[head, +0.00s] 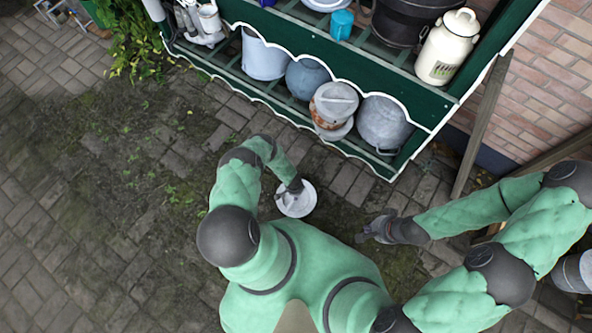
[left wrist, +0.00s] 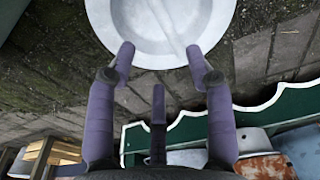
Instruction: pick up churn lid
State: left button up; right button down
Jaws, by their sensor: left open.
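The churn lid is a round white-grey disc (head: 296,200) with a raised bar across it, low in front of the shelf in the head view. In the left wrist view the lid (left wrist: 160,28) fills the top middle. My left gripper is at the lid's rim in the head view (head: 294,187); in the left wrist view its open fingers (left wrist: 160,62) reach the lower edge of the disc, one on each side. I cannot tell whether they touch it. My right gripper (head: 374,229) looks open and empty, to the right of the lid.
A green shelf (head: 445,115) with scalloped white edging holds several pots. A cream churn (head: 448,50) stands on its upper level, at the right. A rusty white can (head: 334,106) and grey pot (head: 384,124) are below. Paved ground (head: 60,240) at left is clear.

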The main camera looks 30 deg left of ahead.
pick_arm(q)
jog(key=f+b, duration=0.2)
jog(key=f, duration=0.1)
jog(key=f+b, duration=0.2)
jog(key=f, duration=0.1)
jog(key=shift+w+a+f, duration=0.1)
jog(key=shift+w+f, duration=0.1)
jog(key=shift+f, duration=0.1)
notch_tip(320, 180, down, 5)
jog(key=b, duration=0.3)
jog(key=shift+w+f, duration=0.1)
jog(key=shift+w, duration=0.05)
jog(key=shift+c, duration=0.3)
grip_shut()
